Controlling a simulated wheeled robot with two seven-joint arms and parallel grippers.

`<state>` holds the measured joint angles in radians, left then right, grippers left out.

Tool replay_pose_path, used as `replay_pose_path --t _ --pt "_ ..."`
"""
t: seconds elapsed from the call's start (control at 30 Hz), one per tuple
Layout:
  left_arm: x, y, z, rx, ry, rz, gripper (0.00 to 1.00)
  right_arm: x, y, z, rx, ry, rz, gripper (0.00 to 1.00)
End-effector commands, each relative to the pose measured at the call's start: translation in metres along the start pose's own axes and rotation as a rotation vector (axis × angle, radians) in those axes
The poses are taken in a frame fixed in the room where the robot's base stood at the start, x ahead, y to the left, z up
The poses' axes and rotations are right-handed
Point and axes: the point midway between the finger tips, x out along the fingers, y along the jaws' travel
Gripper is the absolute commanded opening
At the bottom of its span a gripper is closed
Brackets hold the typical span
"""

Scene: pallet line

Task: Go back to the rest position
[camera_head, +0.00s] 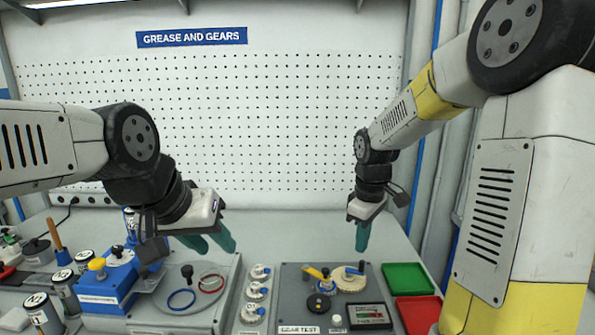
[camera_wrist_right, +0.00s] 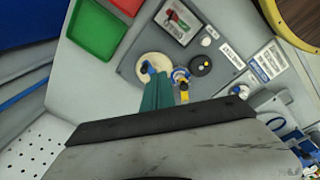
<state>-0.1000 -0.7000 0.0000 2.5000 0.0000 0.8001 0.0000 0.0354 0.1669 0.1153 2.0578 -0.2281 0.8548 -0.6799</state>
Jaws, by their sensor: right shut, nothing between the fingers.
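My left gripper (camera_head: 218,247) is at the left middle of the head view, above the grey panel with rings. Its two teal fingers stand apart with nothing visible between them. My right gripper (camera_head: 362,244) points down above the gear test board (camera_head: 290,285), with its teal fingers together and empty. In the right wrist view the closed fingers (camera_wrist_right: 157,92) overlap the board in the picture. A cream gear (camera_head: 345,277) and a yellow-handled crank (camera_head: 318,273) are on the board.
A green tray (camera_head: 408,278) and a red tray (camera_head: 418,314) lie at the right. A blue box (camera_head: 108,277) and several labelled cans (camera_head: 42,312) stand at the left. A red ring (camera_head: 211,283) and a blue ring (camera_head: 181,299) lie on the grey panel. A pegboard wall (camera_head: 270,120) stands behind.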

Motion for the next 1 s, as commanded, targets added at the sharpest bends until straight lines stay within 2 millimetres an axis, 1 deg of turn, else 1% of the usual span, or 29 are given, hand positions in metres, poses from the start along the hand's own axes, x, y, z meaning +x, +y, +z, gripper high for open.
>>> replay_pose_path --t 0.03,0.2,0.4,0.5,0.6,0.7,0.8,1.0 --pt "0.000 0.000 0.000 0.000 0.000 0.000 0.36 -0.018 -0.007 0.005 0.050 0.026 0.024 0.00" --pt "0.000 0.000 0.000 0.000 0.000 0.000 0.36 -0.061 -0.033 0.024 0.233 0.117 0.070 0.00" --pt "0.000 0.000 0.000 0.000 0.000 0.000 0.36 -0.098 -0.069 0.048 0.447 0.240 0.095 0.00" --pt "0.000 0.000 0.000 0.000 0.000 0.000 0.36 -0.112 -0.087 0.060 0.551 0.308 0.096 0.00" --pt "0.000 0.000 0.000 0.000 0.000 0.000 0.36 -0.122 -0.105 0.071 0.646 0.376 0.089 0.00" --pt "0.000 0.000 0.000 0.000 0.000 0.000 0.36 -0.128 -0.119 0.080 0.726 0.433 0.074 0.00" --pt "0.000 0.000 0.000 0.000 0.000 0.000 0.36 -0.131 -0.130 0.086 0.783 0.474 0.060 0.00" --pt "0.000 0.000 0.000 0.000 0.000 0.000 0.36 -0.133 -0.138 0.090 0.828 0.505 0.046 0.00"
